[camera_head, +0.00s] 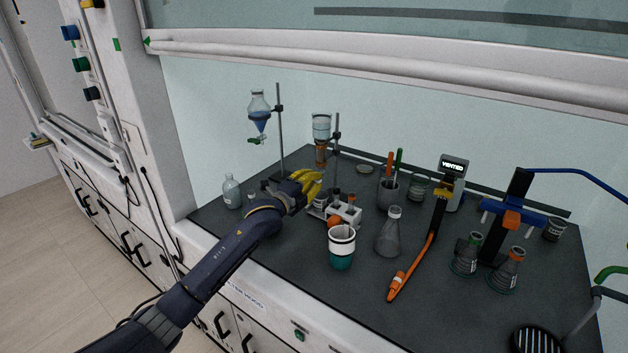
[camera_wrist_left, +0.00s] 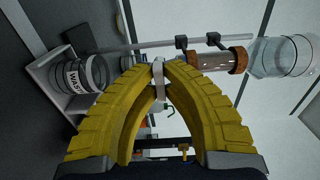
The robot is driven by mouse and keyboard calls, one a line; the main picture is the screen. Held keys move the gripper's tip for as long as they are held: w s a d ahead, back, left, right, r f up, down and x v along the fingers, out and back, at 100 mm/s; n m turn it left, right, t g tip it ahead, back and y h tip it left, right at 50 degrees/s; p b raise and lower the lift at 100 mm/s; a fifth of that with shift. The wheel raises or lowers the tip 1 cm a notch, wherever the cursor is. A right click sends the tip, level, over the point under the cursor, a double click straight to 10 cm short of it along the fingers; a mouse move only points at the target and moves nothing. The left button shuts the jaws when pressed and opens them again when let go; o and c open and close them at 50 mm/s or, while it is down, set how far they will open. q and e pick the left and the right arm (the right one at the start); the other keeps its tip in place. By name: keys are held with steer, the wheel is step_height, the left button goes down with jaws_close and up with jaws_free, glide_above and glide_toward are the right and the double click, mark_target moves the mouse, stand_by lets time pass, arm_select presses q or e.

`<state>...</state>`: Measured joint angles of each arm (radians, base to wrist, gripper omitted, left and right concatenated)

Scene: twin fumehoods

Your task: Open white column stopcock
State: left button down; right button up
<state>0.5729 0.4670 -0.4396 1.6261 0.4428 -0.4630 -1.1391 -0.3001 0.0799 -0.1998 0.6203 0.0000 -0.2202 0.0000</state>
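The glass column (camera_head: 321,130) with orange-brown packing hangs on a stand at the back of the hood. In the left wrist view, the column tube (camera_wrist_left: 215,61) runs sideways toward the fingertips, with its clear reservoir (camera_wrist_left: 283,56) at the right. The white stopcock (camera_wrist_left: 160,84) shows between the yellow fingertips, partly hidden by them. My left gripper (camera_head: 312,184) is just below the column, and its tips (camera_wrist_left: 165,65) close around the white piece. The exact turn of the stopcock is hard to tell. My right gripper is not in view.
A white rack (camera_head: 346,213) with vials stands right of my gripper, near a teal-bottomed cup (camera_head: 341,248) and a flask (camera_head: 389,236). A separating funnel (camera_head: 259,110) hangs behind left. A labelled waste beaker (camera_wrist_left: 82,75) is close in the wrist view. The front left worktop is mostly clear.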

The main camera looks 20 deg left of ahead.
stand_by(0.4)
arm_select(q)
steer(key=n, duration=0.3)
steer(key=shift+n, duration=0.4)
steer(key=n, duration=0.4)
steer(key=shift+n, duration=0.3)
steer(key=n, duration=0.4)
steer(key=shift+n, duration=2.1)
steer(key=c, duration=1.5)
jaws_free()
